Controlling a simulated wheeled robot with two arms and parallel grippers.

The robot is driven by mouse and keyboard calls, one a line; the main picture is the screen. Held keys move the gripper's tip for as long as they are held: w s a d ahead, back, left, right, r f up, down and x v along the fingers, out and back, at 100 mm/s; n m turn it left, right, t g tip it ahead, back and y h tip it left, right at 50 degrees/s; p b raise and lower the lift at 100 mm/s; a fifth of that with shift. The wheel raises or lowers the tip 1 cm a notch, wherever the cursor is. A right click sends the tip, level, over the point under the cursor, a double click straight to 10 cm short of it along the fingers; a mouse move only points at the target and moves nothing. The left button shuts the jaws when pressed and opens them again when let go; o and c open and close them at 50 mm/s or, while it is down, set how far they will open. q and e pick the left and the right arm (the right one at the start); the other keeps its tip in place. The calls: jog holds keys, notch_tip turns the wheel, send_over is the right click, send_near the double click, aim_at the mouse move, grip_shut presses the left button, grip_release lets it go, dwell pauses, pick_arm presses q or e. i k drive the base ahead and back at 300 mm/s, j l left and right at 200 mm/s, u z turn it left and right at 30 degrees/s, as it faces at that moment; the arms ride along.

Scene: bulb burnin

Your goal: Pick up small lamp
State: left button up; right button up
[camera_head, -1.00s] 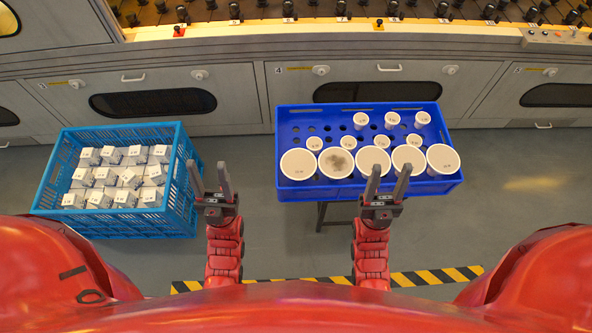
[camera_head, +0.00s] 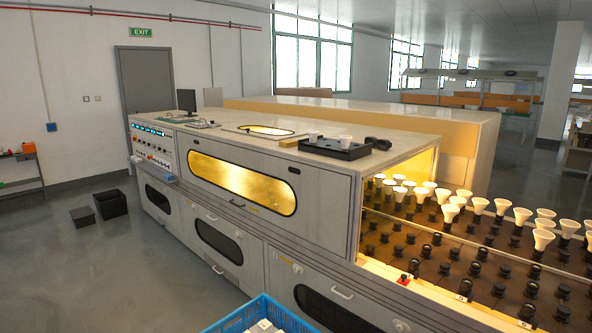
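White cone-shaped lamps of different sizes stand upright in the socket rack at the right; a smaller-looking one (camera_head: 450,212) is near the lit tunnel opening and a larger-looking one (camera_head: 543,239) is nearer to me. Several lamps inside the opening glow. Two white pieces that look like small lamps, one at the left (camera_head: 313,136) and one at the right (camera_head: 345,141), are at a black tray (camera_head: 335,152) on top of the machine. Neither of my grippers shows. The blue tray of white lamps seen earlier is out of view.
The long grey machine (camera_head: 320,187) fills the middle. A blue crate (camera_head: 262,301) with white boxes shows at the bottom edge. Two black bins, a taller one (camera_head: 111,204) and a lower one (camera_head: 83,216), stand on the floor at left. The floor there is otherwise clear.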

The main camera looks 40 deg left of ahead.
aim_at(313, 134)
jog(key=u, duration=1.05)
jog(key=z, duration=1.05)
jog(key=i+j+u, duration=0.1)
jog(key=j+u, duration=0.25)
jog(key=i+j+u, duration=0.15)
jog(key=j+u, duration=0.2)
jog(key=j, duration=0.15)
jog(key=i+j+u, duration=0.4)
jog(key=j+u, duration=0.25)
jog(key=i+j+u, duration=0.8)
jog(key=i+u, duration=0.2)
jog(key=i+j+u, duration=0.1)
jog(key=i+u, duration=0.25)
jog(key=i, duration=0.15)
jog(key=i+z, duration=0.35)
jog(key=i+j+z, duration=0.2)
jog(key=i+z, duration=0.15)
jog(key=i, duration=0.2)
